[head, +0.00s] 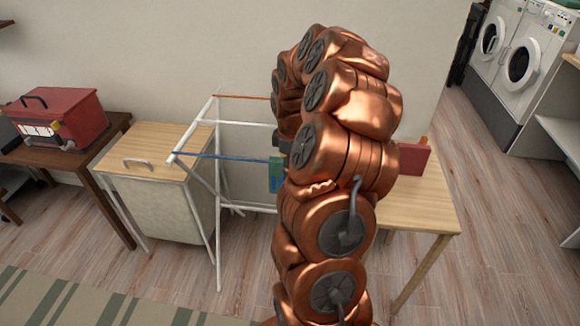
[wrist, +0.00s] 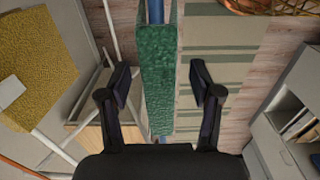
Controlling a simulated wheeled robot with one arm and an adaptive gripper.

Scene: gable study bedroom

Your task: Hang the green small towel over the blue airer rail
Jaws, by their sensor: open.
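The green small towel (head: 276,175) hangs over the blue airer rail (head: 225,157), near the rail's right visible end. In the wrist view the towel (wrist: 156,75) is a long green strip with the blue rail (wrist: 155,10) coming out at its top end. My gripper (wrist: 162,72) is open, with one finger on each side of the towel and a visible gap to both. In the head view my arm hides most of the gripper and the rail's right part.
The white airer frame (head: 217,220) also carries an orange rail (head: 245,97) behind. A hamper (head: 160,200) and a table with a red case (head: 62,118) stand left. A mustard cloth-like thing (wrist: 38,70) is left in the wrist view. A wooden table (head: 430,215) stands right.

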